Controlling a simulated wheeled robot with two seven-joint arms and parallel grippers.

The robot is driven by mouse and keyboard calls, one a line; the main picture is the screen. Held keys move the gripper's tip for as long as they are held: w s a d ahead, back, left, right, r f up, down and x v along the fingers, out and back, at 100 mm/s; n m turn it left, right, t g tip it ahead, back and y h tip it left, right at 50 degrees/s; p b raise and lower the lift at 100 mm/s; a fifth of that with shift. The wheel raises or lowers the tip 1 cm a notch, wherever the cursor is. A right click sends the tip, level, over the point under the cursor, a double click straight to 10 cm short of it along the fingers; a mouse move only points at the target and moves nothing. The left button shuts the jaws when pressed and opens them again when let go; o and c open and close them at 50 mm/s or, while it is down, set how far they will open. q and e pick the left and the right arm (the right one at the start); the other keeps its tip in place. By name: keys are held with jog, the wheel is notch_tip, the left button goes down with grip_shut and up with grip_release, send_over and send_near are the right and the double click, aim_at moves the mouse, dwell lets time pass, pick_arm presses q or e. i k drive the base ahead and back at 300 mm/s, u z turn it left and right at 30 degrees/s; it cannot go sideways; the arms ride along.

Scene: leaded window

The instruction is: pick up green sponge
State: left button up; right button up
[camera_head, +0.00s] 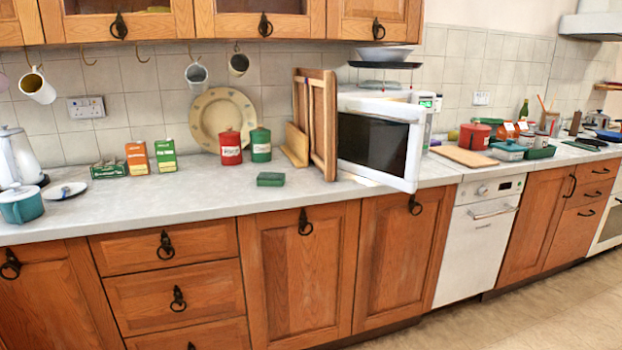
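A small dark green block, which looks like the green sponge (270,179), lies flat on the light grey countertop (200,199). It sits in front of the red and green canisters and left of the microwave, with nothing on top of it. Neither my left nor my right gripper shows in the head view.
A red canister (231,148) and a green canister (260,145) stand behind the sponge. Wooden boards (322,120) and a microwave (372,142) with its door ajar stand to the right. Counter around the sponge's front and left is clear. Mugs (37,86) hang above.

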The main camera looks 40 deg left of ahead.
aim_at(264, 179)
jog(key=z, duration=0.25)
jog(key=i, duration=0.95)
jog(key=u, duration=0.15)
